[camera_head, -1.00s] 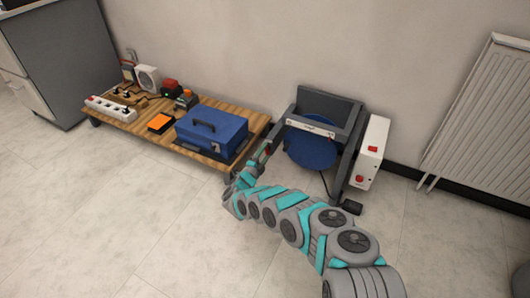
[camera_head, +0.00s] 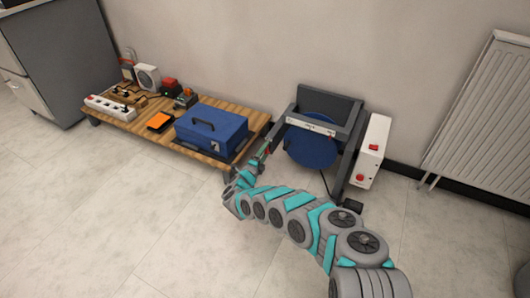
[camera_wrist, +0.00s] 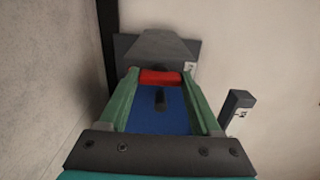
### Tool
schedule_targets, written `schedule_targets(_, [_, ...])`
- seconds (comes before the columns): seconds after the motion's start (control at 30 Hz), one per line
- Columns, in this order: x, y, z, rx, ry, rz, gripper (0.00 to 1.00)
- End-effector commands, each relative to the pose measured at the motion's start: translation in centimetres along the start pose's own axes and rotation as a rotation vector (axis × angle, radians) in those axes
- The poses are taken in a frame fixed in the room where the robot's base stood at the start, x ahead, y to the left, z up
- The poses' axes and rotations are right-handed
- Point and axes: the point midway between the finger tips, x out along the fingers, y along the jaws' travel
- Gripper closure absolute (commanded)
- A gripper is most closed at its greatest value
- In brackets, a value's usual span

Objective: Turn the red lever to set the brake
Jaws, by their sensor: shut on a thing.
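The red lever (camera_wrist: 160,77) shows in the wrist view as a short red bar across the gap between my green fingertips. My gripper (camera_wrist: 161,80) is shut on it, with a finger at each end of the bar. In the head view my gripper (camera_head: 262,154) is at the left side of the dark grey machine frame (camera_head: 345,135); the lever is too small to make out clearly there. The blue disc (camera_head: 311,150) is mounted inside the frame, and blue also shows between my fingers in the wrist view (camera_wrist: 150,118).
A white box with red buttons (camera_head: 371,152) is on the frame's right side. A low wooden pallet (camera_head: 215,103) on the left carries a blue toolbox (camera_head: 211,134), a power strip (camera_head: 110,107) and small devices. A radiator (camera_head: 485,120) is at the right wall. The front floor is clear.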

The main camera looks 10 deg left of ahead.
Motion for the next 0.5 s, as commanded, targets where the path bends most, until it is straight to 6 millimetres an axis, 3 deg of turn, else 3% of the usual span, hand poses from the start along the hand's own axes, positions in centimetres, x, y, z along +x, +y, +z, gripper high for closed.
schedule_targets(0.03, [0.08, 0.1, -0.17, 0.0, 0.003, 0.002, 0.32])
schedule_targets(0.27, [0.04, 0.06, -0.08, 0.0, 0.001, 0.001, 0.06])
schedule_targets(0.5, [-0.01, 0.04, -0.04, -0.001, 0.001, 0.001, 0.05])
